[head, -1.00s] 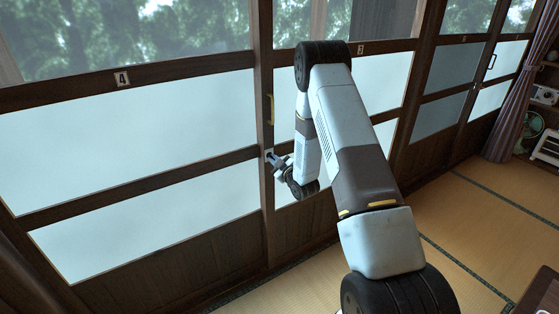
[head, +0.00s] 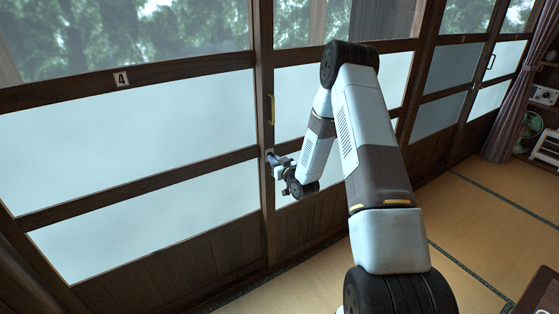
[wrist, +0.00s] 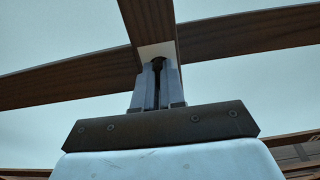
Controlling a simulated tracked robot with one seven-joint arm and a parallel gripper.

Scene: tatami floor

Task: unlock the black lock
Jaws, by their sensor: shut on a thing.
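My gripper (head: 273,158) is at the dark wooden door stile, just below the yellow door handle (head: 271,109). In the wrist view, my gripper (wrist: 158,72) has its two pale fingers close together around a small black piece, the black lock (wrist: 158,62). A pale plate (wrist: 150,50) lies behind it on the stile. The fingers are shut on the lock. Most of the lock is hidden by the fingers, and its turned position cannot be told. In the head view the lock is too small and covered to make out.
Sliding doors with frosted panes and dark wooden rails (head: 150,178) fill the left and middle. A number 4 tag (head: 122,80) is on the left door. A purple curtain (head: 518,95) hangs at the right. Tatami floor (head: 480,225) is clear at the right.

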